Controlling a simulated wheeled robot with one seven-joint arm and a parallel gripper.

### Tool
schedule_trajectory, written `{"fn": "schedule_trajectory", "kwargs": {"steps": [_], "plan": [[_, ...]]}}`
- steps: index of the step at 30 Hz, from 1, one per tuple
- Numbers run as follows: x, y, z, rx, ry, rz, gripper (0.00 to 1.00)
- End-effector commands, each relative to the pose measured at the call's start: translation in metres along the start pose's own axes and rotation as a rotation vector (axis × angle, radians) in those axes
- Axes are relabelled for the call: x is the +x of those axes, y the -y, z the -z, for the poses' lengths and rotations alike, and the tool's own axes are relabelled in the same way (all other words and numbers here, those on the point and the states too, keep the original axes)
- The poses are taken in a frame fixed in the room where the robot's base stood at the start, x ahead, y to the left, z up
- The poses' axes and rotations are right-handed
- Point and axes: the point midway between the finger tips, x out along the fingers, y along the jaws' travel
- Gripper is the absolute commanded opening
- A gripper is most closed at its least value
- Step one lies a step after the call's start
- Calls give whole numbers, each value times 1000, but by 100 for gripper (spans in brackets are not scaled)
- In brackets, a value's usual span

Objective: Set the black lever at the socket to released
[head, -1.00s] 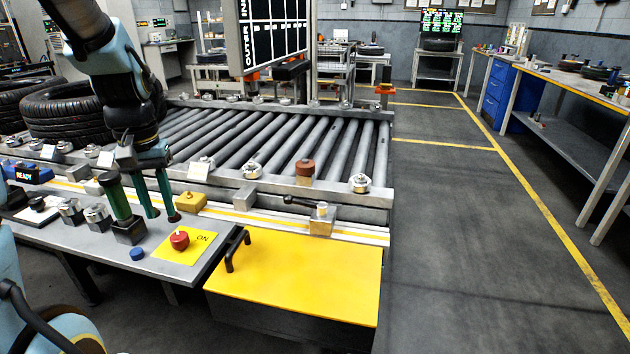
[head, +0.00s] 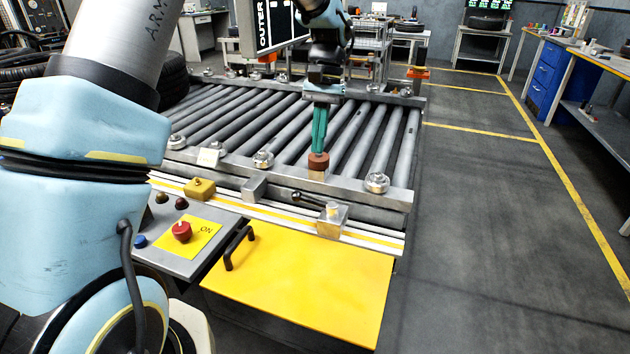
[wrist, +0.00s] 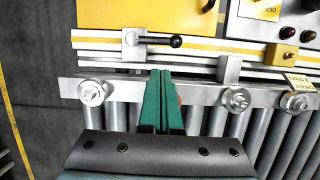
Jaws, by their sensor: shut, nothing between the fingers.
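The black lever (head: 308,199) is a short dark rod with a ball knob at its left end. It runs left from a metal block, the socket (head: 333,217), on the conveyor's front rail. In the wrist view the lever (wrist: 163,42) points right from its socket (wrist: 131,42). My gripper (head: 318,152) has green fingers, shut and empty, pointing down over the conveyor's front edge, behind the lever and apart from it. In the wrist view my gripper's fingertips (wrist: 160,74) lie just below the lever. A red-brown round cap (head: 318,162) is by the fingertips; contact cannot be told.
Metal rollers (head: 280,120) fill the conveyor behind the rail. A yellow cover (head: 310,290) with a black handle (head: 238,247) lies in front. The floor on the right is clear.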

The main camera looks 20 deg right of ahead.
Motion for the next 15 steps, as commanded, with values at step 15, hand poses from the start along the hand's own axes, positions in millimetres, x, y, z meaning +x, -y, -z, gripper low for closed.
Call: {"fn": "schedule_trajectory", "kwargs": {"steps": [15], "plan": [[66, 0, -2, -1, 5, -1, 0]]}}
